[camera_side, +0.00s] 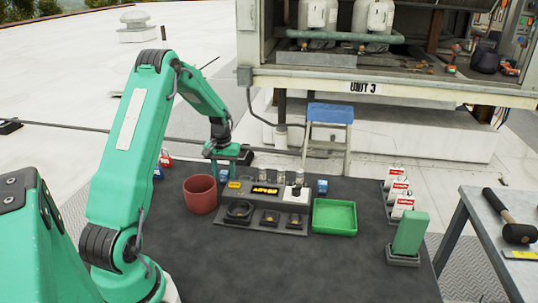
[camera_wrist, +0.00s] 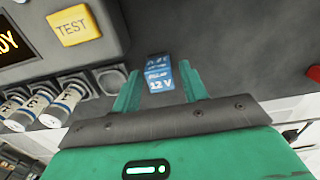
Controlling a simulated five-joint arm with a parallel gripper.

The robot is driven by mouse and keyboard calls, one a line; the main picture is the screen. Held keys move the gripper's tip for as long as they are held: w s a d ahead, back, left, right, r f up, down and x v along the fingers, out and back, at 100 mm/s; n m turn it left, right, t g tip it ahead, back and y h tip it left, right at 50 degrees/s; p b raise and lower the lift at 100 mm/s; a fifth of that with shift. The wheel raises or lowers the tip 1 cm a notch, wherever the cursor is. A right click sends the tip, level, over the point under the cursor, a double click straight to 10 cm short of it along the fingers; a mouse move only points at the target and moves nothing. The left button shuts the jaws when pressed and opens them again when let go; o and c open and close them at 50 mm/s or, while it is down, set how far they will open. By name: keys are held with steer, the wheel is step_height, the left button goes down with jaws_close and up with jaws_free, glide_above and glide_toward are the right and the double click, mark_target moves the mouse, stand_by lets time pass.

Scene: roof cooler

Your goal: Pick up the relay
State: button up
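The relay (camera_wrist: 160,73) is a small blue block with white lettering, "12 V" legible, upright on the dark surface in the wrist view. It shows between the two green fingers of my gripper (camera_wrist: 160,80), with a gap on each side. My gripper is open and holds nothing. In the side view my gripper (camera_side: 222,163) is low at the left end of the grey test panel, and the relay there is too small and covered to make out clearly.
A yellow TEST button (camera_wrist: 73,25) and several glass fuses (camera_wrist: 62,105) are close beside. The side view shows a red pot (camera_side: 200,195), a green tray (camera_side: 334,216), another blue block (camera_side: 321,187) and a green block (camera_side: 410,233). The mat's front is clear.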

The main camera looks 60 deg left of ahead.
mark_target(224, 171)
steer(key=c, duration=0.8)
steer(key=shift+r, duration=0.1)
steer(key=shift+r, duration=0.75)
step_height(224, 171, up, 2)
steer(key=shift+r, duration=0.1)
steer(key=d+r, duration=0.2)
steer(key=d, duration=0.1)
steer(key=w+d+r, duration=0.1)
steer(key=d+r, duration=0.1)
steer(key=d, duration=0.2)
steer(key=w+d+r, duration=0.1)
steer(key=d+r, duration=0.2)
steer(key=d, duration=0.1)
steer(key=shift+d, duration=0.25)
